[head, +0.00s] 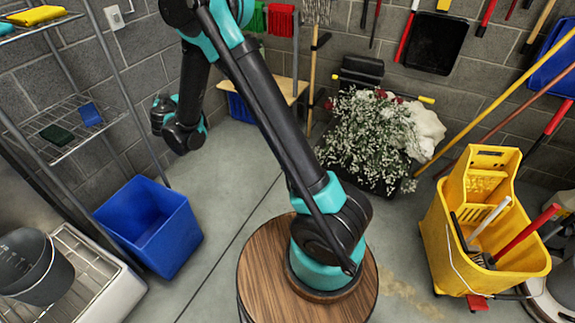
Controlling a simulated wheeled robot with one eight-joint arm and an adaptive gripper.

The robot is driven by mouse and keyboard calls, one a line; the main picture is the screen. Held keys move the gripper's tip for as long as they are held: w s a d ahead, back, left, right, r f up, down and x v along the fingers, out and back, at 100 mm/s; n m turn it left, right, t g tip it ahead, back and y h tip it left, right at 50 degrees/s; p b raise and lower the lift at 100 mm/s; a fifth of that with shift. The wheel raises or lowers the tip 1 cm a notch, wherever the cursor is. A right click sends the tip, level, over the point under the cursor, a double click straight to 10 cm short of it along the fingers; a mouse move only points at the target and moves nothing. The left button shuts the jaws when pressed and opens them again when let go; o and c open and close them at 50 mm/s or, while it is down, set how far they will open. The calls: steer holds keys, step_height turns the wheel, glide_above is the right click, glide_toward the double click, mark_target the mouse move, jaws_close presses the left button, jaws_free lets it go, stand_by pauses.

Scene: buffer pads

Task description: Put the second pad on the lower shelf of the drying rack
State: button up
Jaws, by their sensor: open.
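The wire drying rack stands at the left. Its lower shelf (63,112) holds a dark green pad (57,134) and a blue pad (90,114), side by side and apart. Which one is the second pad is not marked. My gripper (158,112), at the end of my bent arm, is in the air to the right of the lower shelf, apart from the pads. It is open, with no pad seen in it; its fingers are small and hard to make out.
A blue bin (150,226) stands on the floor below the rack. A grey bucket (36,266) sits in a sink at the lower left. White flowers (368,135) stand at the back, and a yellow mop bucket (485,225) at the right.

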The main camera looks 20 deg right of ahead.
steer(key=s+d+m+g+h, duration=0.1)
steer(key=s+d+g, duration=0.1)
steer(key=s+d, duration=0.5)
steer(key=s+d+f+g+h, duration=0.1)
steer(key=s+d+g, duration=0.2)
steer(key=d, duration=0.9)
steer(key=s+d+m+g+h, duration=0.1)
steer(key=s+d+g, duration=0.1)
steer(key=s+d, duration=0.5)
steer(key=s+d+f+g+y, duration=0.1)
steer(key=s+d+f+g, duration=0.1)
steer(key=s, duration=0.9)
steer(key=s+d+f+n+g+y, duration=0.1)
steer(key=s+d+f, duration=0.4)
steer(key=s, duration=0.6)
steer(key=shift+s+f+g+y, duration=0.25)
steer(key=shift+g+y, duration=0.35)
steer(key=shift+g, duration=0.3)
steer(key=shift+d, duration=0.15)
